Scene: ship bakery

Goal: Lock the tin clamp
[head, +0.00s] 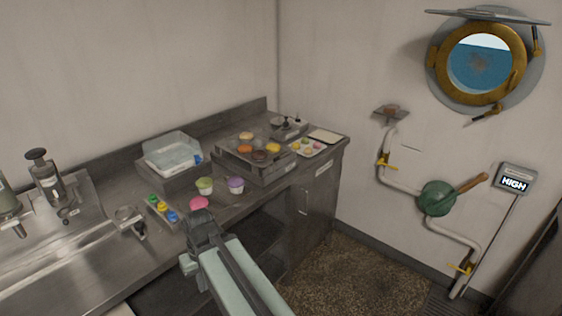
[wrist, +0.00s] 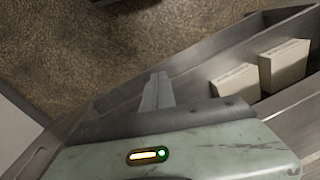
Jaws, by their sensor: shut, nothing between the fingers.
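A dark muffin tin (head: 232,153) with several coloured muffins sits on a raised metal stand (head: 252,170) on the counter. I cannot make out for certain which part is the tin clamp or whether it is locked; small dark fittings (head: 290,124) stand just behind the tin. My gripper (head: 203,218) is over the counter's front edge, in front of the tin and to its left, apart from it. In the wrist view its fingers (wrist: 157,92) are together with nothing between them. The tin does not show in the wrist view.
A pink item (head: 198,203) and two cups (head: 205,186) (head: 236,185) are close to my gripper. A clear-lidded box (head: 172,155) stands behind. Two pale boxes (wrist: 284,65) (wrist: 235,83) show at the wrist view's right. The floor (head: 350,275) is clear.

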